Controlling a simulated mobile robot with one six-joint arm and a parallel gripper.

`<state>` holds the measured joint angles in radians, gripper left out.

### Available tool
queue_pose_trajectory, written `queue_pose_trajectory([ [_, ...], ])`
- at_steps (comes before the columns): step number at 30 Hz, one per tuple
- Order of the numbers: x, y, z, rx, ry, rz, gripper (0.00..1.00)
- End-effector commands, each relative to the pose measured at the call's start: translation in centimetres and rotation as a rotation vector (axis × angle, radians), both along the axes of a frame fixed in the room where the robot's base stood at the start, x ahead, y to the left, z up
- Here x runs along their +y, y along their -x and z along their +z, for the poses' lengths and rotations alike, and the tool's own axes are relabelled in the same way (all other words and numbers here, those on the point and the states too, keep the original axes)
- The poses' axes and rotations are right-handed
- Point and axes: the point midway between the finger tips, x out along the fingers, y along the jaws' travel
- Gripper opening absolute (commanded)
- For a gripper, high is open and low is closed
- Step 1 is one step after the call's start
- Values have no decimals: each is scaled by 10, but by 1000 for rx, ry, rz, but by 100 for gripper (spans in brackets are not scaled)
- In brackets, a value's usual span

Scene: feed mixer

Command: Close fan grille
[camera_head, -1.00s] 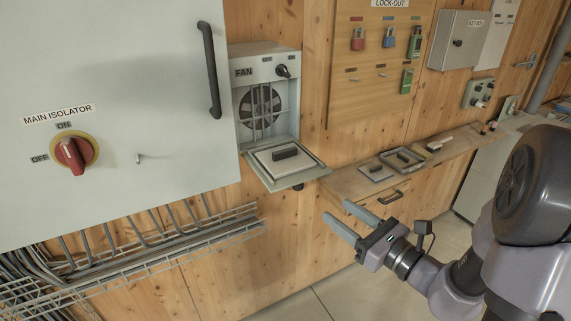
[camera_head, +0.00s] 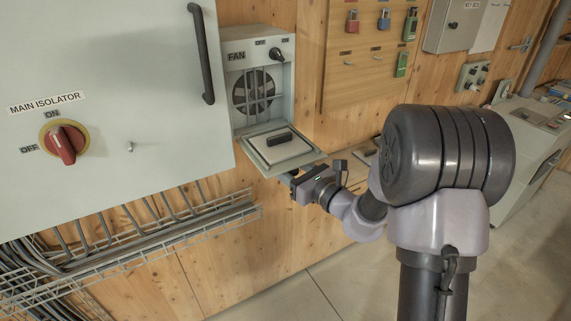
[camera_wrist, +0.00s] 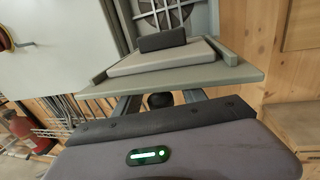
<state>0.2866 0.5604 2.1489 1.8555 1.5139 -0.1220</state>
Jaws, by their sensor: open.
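The fan grille (camera_head: 297,162) is a grey flap folded down below the fan opening (camera_head: 257,91), tilted outward, with a pale panel and a dark block handle (camera_head: 279,140) on its upper face. In the wrist view the grille (camera_wrist: 185,79) spans the picture just beyond my gripper. My gripper (camera_wrist: 160,98) is open, with its two fingers reaching under the flap's front edge. A dark round knob (camera_wrist: 161,100) shows between the fingers beneath the flap. The fingertips are hidden by the flap, and I cannot tell whether they touch it.
The fan box carries a dark rotary knob (camera_head: 278,53). Left of it is a grey cabinet with a long handle (camera_head: 201,55) and a red main isolator switch (camera_head: 63,143). A wire cable tray (camera_head: 160,232) runs below. Padlocks hang on a wooden board (camera_head: 365,45) at right.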

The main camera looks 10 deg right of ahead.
Motion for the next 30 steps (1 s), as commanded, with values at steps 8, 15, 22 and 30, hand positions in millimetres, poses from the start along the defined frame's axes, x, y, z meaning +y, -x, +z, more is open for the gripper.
queue_pose_trajectory([
  [8, 0, 0, 0, 0, 0, 0, 19],
  [15, 0, 0, 0, 0, 1, 0, 0],
  [22, 0, 0, 0, 0, 1, 0, 0],
  [30, 0, 1, 0, 0, 1, 0, 0],
])
